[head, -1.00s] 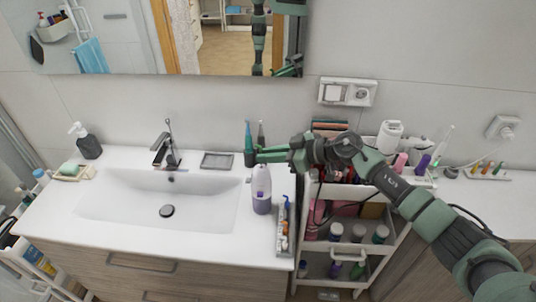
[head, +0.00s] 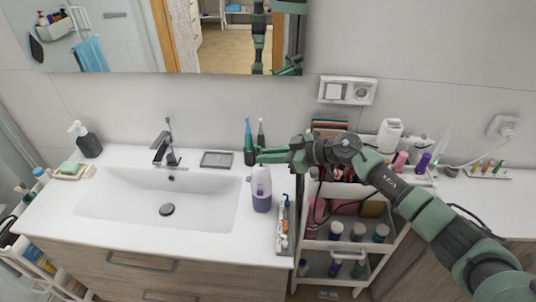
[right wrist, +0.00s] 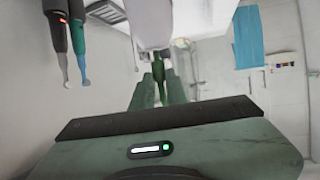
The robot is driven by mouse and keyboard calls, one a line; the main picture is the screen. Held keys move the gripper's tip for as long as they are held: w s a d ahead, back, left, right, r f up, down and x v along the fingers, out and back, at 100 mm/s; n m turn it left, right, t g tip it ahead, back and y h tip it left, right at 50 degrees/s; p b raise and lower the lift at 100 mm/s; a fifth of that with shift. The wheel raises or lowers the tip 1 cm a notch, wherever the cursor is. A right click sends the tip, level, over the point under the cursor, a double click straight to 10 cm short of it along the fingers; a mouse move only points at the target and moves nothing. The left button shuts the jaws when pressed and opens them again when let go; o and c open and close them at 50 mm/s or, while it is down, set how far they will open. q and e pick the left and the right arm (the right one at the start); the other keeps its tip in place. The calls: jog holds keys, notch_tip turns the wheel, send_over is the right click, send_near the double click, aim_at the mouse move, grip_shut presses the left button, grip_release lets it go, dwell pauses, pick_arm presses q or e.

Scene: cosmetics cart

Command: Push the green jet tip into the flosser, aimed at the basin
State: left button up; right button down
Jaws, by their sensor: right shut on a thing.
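The flosser (head: 261,190), white above with a purplish lower part, stands upright on the counter right of the basin (head: 120,200). My right gripper (head: 263,154) is just above its top. In the right wrist view, which looks upside down, the gripper (right wrist: 158,84) is shut on the green jet tip (right wrist: 158,70). The tip is close to the white top of the flosser (right wrist: 150,25); I cannot tell whether they touch. In the head view the tip is too small to make out. My left gripper is not in view.
Electric toothbrushes (head: 249,145) stand behind the gripper, also in the right wrist view (right wrist: 77,40). A narrow tray of small items (head: 283,228) lies right of the flosser. A loaded cart (head: 395,240) stands further right. A grey soap dish (head: 216,160) lies behind the basin.

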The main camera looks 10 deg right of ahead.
jog(key=shift+f+b, duration=0.3)
jog(key=shift+f, duration=0.5)
jog(key=c, duration=1.3)
grip_release()
jog(key=b+v, duration=0.2)
jog(key=v, duration=0.5)
jog(key=shift+s+d+r, duration=0.15)
jog(key=shift+d, duration=0.15)
